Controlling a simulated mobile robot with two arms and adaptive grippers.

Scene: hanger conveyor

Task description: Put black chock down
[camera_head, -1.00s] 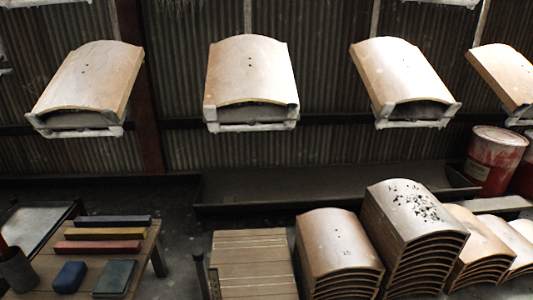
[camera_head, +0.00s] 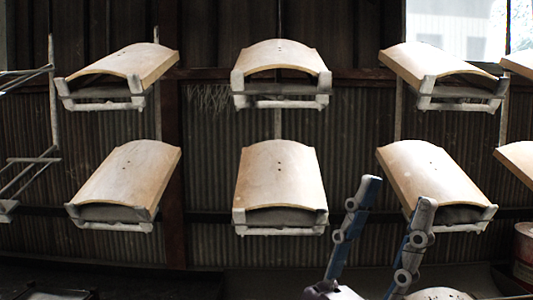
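My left gripper (camera_head: 397,194) rises from the lower edge, right of centre. Its two grey-blue fingers point up and stand apart, with no object visible between them. It shows in front of the lower right hanger panel (camera_head: 430,180); I cannot tell the distance between them. The black chock is not in view now. My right gripper is not in view.
Two rows of curved wooden panels hang on white hangers, with an upper middle panel (camera_head: 280,55) and a lower middle panel (camera_head: 279,172). Empty hanger rods (camera_head: 30,165) are at the left. A red drum (camera_head: 524,250) stands at the right edge.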

